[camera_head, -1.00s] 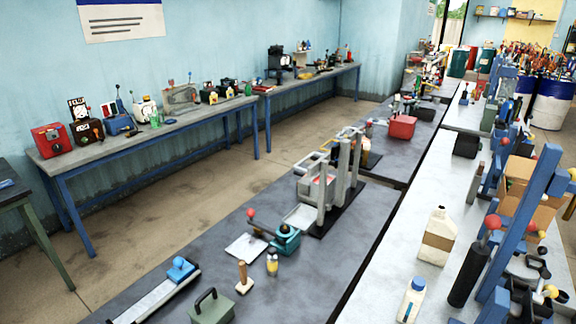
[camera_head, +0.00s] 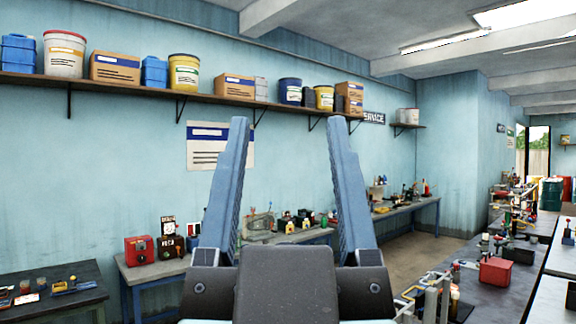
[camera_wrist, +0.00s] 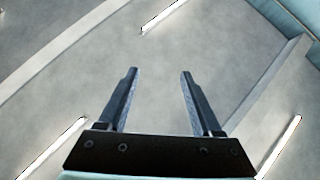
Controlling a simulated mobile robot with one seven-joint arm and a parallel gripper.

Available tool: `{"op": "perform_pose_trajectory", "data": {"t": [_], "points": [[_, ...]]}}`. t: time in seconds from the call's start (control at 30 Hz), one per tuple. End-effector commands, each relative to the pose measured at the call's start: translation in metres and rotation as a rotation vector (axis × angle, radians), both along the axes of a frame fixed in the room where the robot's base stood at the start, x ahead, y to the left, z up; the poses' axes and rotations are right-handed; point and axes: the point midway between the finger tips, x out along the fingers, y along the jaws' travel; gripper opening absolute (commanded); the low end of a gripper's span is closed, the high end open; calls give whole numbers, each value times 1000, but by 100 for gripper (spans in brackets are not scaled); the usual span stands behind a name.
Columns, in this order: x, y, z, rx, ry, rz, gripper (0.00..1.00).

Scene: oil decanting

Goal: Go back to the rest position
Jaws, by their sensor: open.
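My gripper (camera_head: 287,130) stands upright in the middle of the head view, close to the camera. Its two blue fingers are wide apart and point up, with nothing between them. Behind it are a blue wall and a shelf. In the wrist view my gripper (camera_wrist: 158,72) is also open and empty, and it points at the ceiling (camera_wrist: 60,55).
A long shelf (camera_head: 218,95) with buckets and boxes runs along the wall. Benches with tools stand below, one with a red box (camera_head: 139,250). A grey workbench (camera_head: 500,290) with a red box (camera_head: 495,271) is at the right. Nothing touches my gripper.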

Motion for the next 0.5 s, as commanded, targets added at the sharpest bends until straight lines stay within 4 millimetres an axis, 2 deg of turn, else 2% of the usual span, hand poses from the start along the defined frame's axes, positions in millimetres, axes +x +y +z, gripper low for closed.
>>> {"op": "perform_pose_trajectory", "data": {"t": [0.33,0.5], "points": [[0,0,-2,1,-2,1,66],[0,1,-33,1,-1,5,66]]}}
